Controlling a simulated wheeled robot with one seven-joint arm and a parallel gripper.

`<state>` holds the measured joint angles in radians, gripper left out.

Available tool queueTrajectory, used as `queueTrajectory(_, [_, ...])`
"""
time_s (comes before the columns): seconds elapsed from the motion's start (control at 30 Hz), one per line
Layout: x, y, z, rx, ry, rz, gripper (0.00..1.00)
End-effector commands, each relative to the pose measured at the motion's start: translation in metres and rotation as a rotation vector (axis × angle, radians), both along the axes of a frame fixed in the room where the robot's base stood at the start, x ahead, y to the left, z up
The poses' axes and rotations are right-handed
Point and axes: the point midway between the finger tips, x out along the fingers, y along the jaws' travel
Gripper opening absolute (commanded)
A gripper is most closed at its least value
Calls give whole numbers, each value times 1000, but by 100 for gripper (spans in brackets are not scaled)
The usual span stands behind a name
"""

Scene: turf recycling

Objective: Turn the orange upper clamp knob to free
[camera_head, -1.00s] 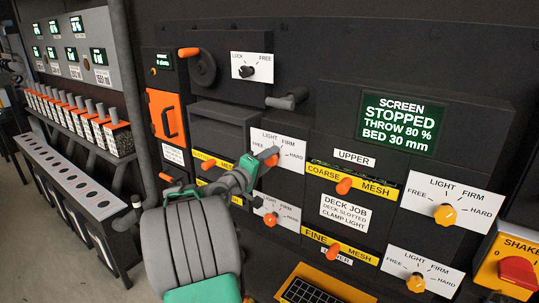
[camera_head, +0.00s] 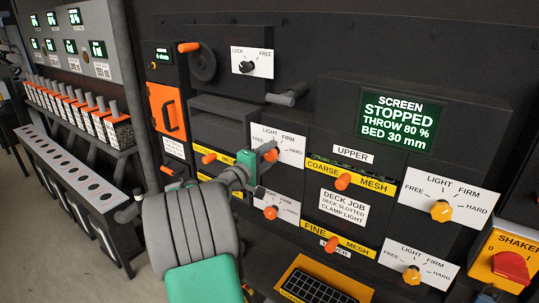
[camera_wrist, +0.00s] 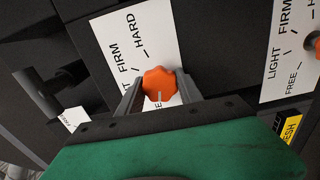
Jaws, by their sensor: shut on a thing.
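The orange upper clamp knob (camera_head: 271,154) sits on a white dial plate (camera_head: 287,141) marked LIGHT, FIRM and HARD in the head view. In the wrist view the lobed orange knob (camera_wrist: 159,84) lies between my two grey fingers. My gripper (camera_head: 262,159) is shut on this knob, one finger on each side. Its green and grey body hides the left part of the plate. In the wrist view a short white line shows just below the knob, by a partly hidden word ending in E. I cannot tell whether it is the knob's pointer.
A similar lower orange knob (camera_head: 270,212) sits below on its own plate. Yellow knobs (camera_head: 441,210) and (camera_head: 412,275) are on the right panels. A grey handle (camera_head: 288,95) juts out above the gripper. The screen (camera_head: 397,119) reads STOPPED, THROW 80 %, BED 30 mm.

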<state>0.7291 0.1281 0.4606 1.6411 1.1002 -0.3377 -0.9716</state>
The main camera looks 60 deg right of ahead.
Motion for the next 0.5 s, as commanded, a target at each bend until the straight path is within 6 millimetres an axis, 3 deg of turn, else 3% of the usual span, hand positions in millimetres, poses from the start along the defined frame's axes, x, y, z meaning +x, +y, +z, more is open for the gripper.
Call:
queueTrajectory(0.3, [0,0,0,0,1,0,64])
queueTrajectory(0.5, [0,0,0,0,0,0,64])
